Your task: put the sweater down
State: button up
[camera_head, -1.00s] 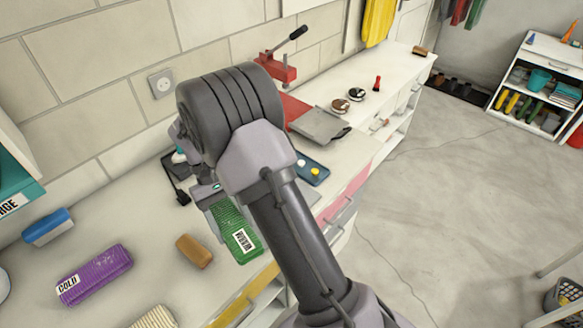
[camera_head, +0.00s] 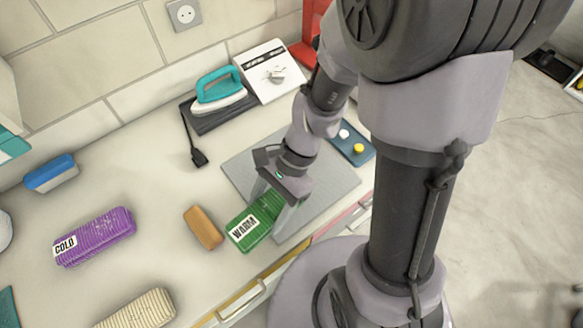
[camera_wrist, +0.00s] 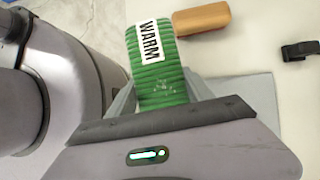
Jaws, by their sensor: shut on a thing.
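The green knitted sweater (camera_head: 256,224) is folded into a bundle with a white "WARM" label. My gripper (camera_head: 277,207) is shut on its right end, with the label end sticking out to the left. The sweater is over the left front part of a grey mat (camera_head: 325,184) on the counter. I cannot tell whether it touches the surface.
A brown block (camera_head: 203,227) lies just left of the sweater. A purple "COLD" bundle (camera_head: 95,236), a cream ribbed bundle (camera_head: 140,310) and a blue brush (camera_head: 51,173) lie further left. A teal iron (camera_head: 219,91) stands behind. A blue tray (camera_head: 352,142) lies at the mat's right.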

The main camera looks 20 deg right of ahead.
jog(key=shift+s+m, duration=0.5)
jog(key=shift+w+d+t, duration=0.2)
jog(key=shift+w+t, duration=0.05)
jog(key=shift+t, duration=0.05)
jog(key=w+d, duration=0.3)
jog(key=w, duration=0.1)
jog(key=w+d+f+b, duration=0.1)
jog(key=w+d, duration=0.2)
jog(key=w, duration=0.1)
jog(key=w+d+f+b, duration=0.1)
jog(key=w+d, duration=0.2)
jog(key=w, duration=0.1)
jog(key=shift+w, duration=0.15)
notch_tip(320, 180, down, 3)
jog(key=shift+f+b, duration=0.2)
jog(key=shift+b, duration=0.9)
jog(key=shift+r, duration=0.15)
jog(key=shift+a, duration=0.1)
jog(key=o, duration=1.7)
jog(key=shift+c, duration=0.2)
